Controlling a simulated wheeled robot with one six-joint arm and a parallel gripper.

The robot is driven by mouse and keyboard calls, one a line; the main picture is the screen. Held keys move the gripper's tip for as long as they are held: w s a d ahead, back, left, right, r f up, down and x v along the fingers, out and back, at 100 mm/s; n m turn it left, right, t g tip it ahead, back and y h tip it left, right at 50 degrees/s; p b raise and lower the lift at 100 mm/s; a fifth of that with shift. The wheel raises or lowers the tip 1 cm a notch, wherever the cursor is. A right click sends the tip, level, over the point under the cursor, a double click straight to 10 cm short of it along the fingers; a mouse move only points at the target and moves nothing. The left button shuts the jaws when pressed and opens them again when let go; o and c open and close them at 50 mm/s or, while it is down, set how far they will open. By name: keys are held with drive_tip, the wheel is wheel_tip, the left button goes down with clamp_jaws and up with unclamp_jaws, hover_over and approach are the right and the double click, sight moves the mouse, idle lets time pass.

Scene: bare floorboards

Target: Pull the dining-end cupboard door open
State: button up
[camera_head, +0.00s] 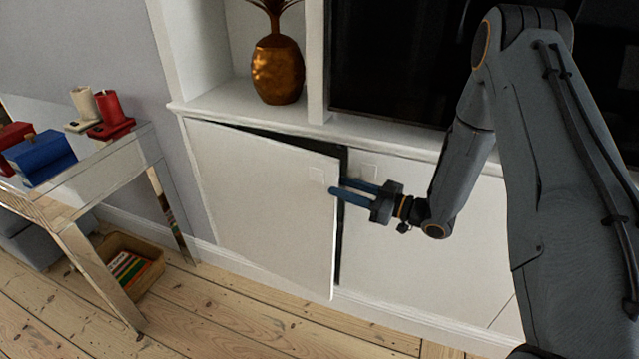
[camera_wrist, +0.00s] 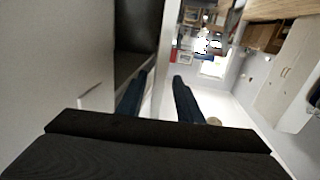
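The white cupboard door (camera_head: 262,195) at the left of the low unit stands ajar in the head view. Its right edge is out from the frame, with a dark gap along its top and right side. The wrist view shows both fingers (camera_wrist: 160,90) either side of the pale door edge (camera_wrist: 168,55). Contact with the door is not clear.
The neighbouring white door (camera_head: 420,235) is closed. A copper vase (camera_head: 277,68) stands on the shelf above, beside a dark screen (camera_head: 395,60). A mirrored table (camera_head: 85,190) and a basket (camera_head: 130,265) stand at the left. The floorboards (camera_head: 230,315) before the door are clear.

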sight(321, 180)
drive_tip(key=x, duration=0.7)
drive_tip(key=shift+a+r+p, duration=0.1)
drive_tip(key=shift+p, duration=0.3)
